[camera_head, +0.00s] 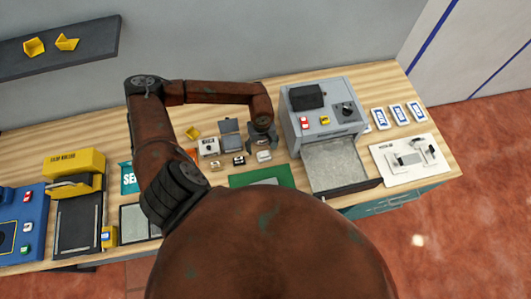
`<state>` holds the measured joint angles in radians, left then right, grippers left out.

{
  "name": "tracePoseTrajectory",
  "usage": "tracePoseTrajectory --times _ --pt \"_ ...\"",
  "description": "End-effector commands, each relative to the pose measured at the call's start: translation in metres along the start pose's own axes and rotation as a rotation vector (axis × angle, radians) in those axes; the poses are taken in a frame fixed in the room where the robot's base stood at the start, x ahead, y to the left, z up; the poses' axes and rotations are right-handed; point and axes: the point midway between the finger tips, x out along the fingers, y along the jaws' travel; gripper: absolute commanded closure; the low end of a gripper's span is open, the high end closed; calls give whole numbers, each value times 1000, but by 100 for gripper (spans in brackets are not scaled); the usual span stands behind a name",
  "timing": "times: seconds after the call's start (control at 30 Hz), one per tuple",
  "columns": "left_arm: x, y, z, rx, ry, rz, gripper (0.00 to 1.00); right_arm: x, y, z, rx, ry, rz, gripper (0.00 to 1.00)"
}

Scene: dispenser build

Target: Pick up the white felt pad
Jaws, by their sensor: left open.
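A small whitish piece (264,156) lies on the wooden table just in front of my left gripper; it may be the white felt pad, but it is too small to be sure. My left gripper (262,143) points down over the table beside it, open. I cannot tell whether the fingers touch anything. My right gripper is out of view.
Small dark-and-white parts (239,160), a white box (209,147) and an open grey box (230,142) stand left of the gripper. A green mat (245,180) lies in front, partly hidden by my arm. A grey machine (325,112) stands close on the right.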

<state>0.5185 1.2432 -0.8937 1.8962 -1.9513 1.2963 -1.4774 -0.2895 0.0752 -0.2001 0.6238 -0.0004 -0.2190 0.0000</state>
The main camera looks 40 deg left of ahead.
Motion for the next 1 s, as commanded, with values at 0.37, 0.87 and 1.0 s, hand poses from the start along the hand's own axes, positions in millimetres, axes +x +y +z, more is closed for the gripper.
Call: tracePoseTrajectory --times 0.37,0.87,1.0 --pt "48 4 6 2 -1 1 35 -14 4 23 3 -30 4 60" --pt "56 3 5 1 0 2 46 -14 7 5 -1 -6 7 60" --pt "56 3 5 1 0 2 56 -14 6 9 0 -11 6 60"
